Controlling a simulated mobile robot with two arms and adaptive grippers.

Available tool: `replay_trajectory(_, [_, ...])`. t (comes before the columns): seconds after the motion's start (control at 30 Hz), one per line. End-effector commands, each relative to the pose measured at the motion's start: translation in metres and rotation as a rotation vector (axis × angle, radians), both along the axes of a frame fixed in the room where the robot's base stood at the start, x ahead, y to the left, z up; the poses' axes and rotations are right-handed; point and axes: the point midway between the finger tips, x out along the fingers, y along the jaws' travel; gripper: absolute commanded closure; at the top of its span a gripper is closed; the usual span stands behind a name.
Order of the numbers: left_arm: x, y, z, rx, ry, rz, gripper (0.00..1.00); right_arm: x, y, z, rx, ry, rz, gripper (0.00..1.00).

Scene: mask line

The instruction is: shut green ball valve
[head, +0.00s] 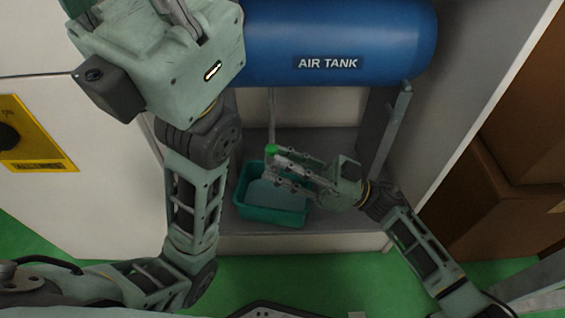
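The green ball valve (271,150) shows as a small green part at the lower end of a thin pipe below the blue air tank (345,40). My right gripper (270,166) comes in from the right, with its fingers pointing left. Its fingers look spread apart, with the upper fingertip at or very near the green part. I cannot tell whether they touch. The gripper hides part of the valve. My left gripper (180,14) is raised close to the camera at the upper left. Its fingertips are cut off by the top edge.
A teal bin (262,214) stands on the grey shelf under the valve. A grey metal bracket (391,125) stands right of the valve. Brown boxes (505,190) are at the right. A yellow panel with a black knob (32,140) is on the white cabinet at the left.

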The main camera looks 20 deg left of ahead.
Motion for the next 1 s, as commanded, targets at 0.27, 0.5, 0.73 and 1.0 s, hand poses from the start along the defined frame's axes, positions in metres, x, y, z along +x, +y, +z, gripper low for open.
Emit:
replay_trajectory(0.27, [-0.0017,-0.0003,0.0015,0.001,-0.006,0.001,1.00,-0.0004,0.0036,0.0019,-0.001,-0.001,0.000,0.72])
replay_trajectory(0.5, [-0.0018,-0.0004,0.0015,0.001,-0.005,0.000,1.00,-0.0003,0.0034,0.0017,-0.001,-0.001,0.000,0.90])
replay_trajectory(0.73, [-0.0019,-0.0002,0.0014,0.000,-0.006,0.000,1.00,-0.0007,0.0034,0.0016,0.000,-0.001,0.001,1.00])
replay_trajectory(1.0, [-0.0014,-0.0002,0.0008,0.000,-0.004,0.000,1.00,-0.0011,0.0034,0.0016,0.000,-0.002,0.001,1.00])
